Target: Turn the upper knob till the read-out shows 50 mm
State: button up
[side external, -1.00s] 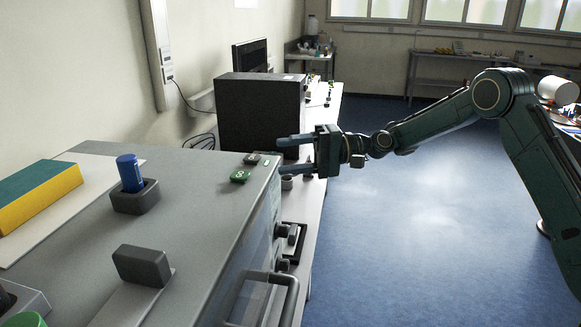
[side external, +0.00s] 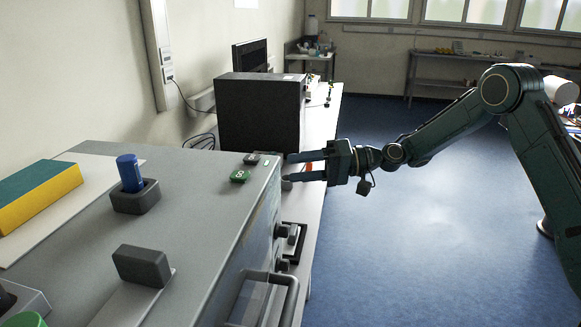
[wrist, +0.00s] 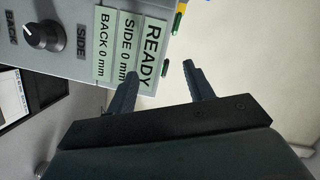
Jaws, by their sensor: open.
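My gripper (side external: 288,168) is open and empty, at the upper front edge of the grey machine (side external: 215,215). It also shows in the wrist view (wrist: 159,70), its fingers apart beside the read-out (wrist: 130,47). The read-out shows READY, SIDE 0 mm and BACK 0 mm. In the wrist view a dark round knob (wrist: 42,35) with a light pointer sits between the words BACK and SIDE, clear of the fingers. In the side view an upper knob (side external: 281,231) and a lower knob (side external: 282,265) stick out of the machine's front, below my gripper. I cannot tell which one the wrist view shows.
A bar handle (side external: 285,290) sticks out below the knobs. Green and dark buttons (side external: 240,176) and a blue peg (side external: 130,173) in a grey socket are on the machine's top. A black box (side external: 260,115) stands behind.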

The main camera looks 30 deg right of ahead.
aim_at(283, 231)
jog(key=s+d+f+n+t+h, duration=0.1)
jog(key=s+d+f+n+h, duration=0.4)
jog(key=s+f+n, duration=0.4)
jog(key=shift+s+d+f+n+t+h, duration=0.35)
jog(key=shift+d+f+n, duration=0.25)
jog(key=shift+f+n, duration=0.5)
jog(key=x, duration=1.3)
jog(key=shift+w+a+f, duration=0.2)
jog(key=shift+w, duration=0.05)
jog(key=c, duration=1)
